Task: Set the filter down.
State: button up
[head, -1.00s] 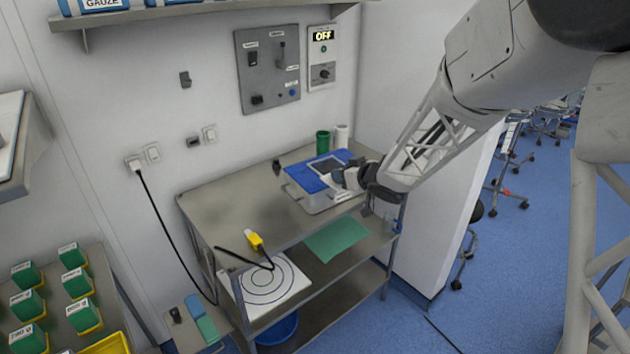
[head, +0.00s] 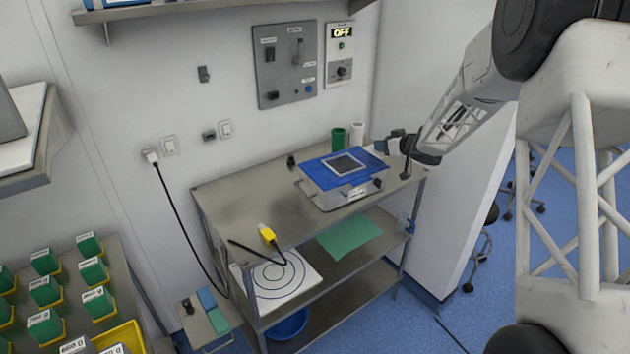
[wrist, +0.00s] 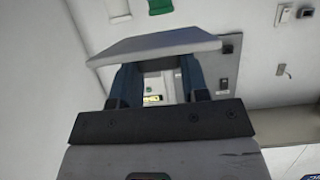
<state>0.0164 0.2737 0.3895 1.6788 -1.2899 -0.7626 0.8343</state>
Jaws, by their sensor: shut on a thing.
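My gripper (head: 397,144) is just right of the blue-topped box at the right end of the steel table. In the wrist view my gripper (wrist: 158,80) has its two dark fingers shut on a flat, light grey panel, the filter (wrist: 155,45), which lies across the fingertips. In the head view the filter (head: 393,148) is a small pale patch at the gripper, partly hidden by it. It appears held above the table, near the white wall.
The box (head: 318,184) has a blue top with a dark square window. A green cup (head: 338,139) and a white cup (head: 356,134) stand behind it. The steel table top (head: 240,207) is bare at left. A yellow-ended cable (head: 267,233) lies at its front edge.

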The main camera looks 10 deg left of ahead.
jog(key=w+d+f, duration=0.3)
jog(key=w+d, duration=0.5)
jog(key=w, duration=0.3)
jog(key=shift+d+f, duration=0.1)
send_over(399, 171)
jog(key=shift+w+d+f, duration=0.1)
jog(key=shift+w+f, duration=0.05)
jog(key=shift+f, duration=2.3)
jog(key=shift+f, duration=2.55)
jog(key=shift+f, duration=0.15)
jog(key=o, duration=0.9)
